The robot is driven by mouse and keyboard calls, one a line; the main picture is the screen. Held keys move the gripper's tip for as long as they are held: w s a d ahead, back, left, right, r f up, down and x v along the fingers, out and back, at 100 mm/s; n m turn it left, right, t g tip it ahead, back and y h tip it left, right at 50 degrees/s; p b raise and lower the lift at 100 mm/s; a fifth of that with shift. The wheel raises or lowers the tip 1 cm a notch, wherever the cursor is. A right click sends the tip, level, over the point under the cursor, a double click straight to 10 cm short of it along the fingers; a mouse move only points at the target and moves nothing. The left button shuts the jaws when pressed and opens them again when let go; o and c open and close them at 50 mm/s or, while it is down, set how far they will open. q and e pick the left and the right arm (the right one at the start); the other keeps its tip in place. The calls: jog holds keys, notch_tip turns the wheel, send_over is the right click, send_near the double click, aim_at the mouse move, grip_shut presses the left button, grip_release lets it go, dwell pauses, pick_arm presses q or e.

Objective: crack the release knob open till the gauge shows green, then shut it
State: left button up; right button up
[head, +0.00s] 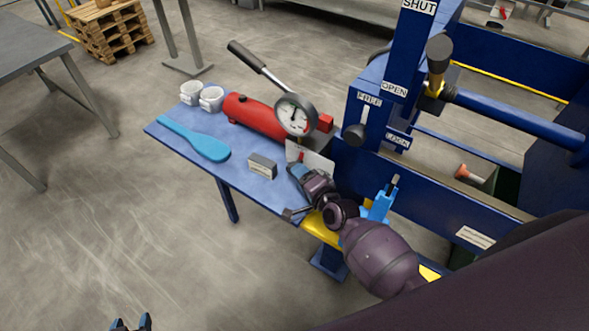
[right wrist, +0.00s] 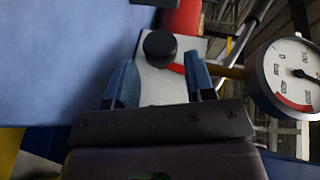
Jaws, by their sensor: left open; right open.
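The release knob (right wrist: 160,46) is a black round knob on a pale plate with a red arc, in the right wrist view. In the head view the plate (head: 318,160) stands at the pump's near end. My right gripper (right wrist: 160,64) is open, with one blue finger each side of the knob's line and the knob near the fingertips; I cannot tell whether they touch it. The gauge (head: 296,115) is a round white dial. It also shows in the right wrist view (right wrist: 296,76) with a red band; I cannot make out green under its needle. My left gripper (head: 131,323) is open at the bottom edge.
The blue bench (head: 240,180) holds a red pump cylinder (head: 258,117) with a lever (head: 246,56), two white cups (head: 211,98), a light-blue paddle (head: 205,146) and a small grey block (head: 262,166). The blue press frame (head: 400,80) stands at right.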

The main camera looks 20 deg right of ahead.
jog(key=shift+x, duration=1.9)
jog(key=c, duration=0.6)
jog(key=shift+r, duration=0.1)
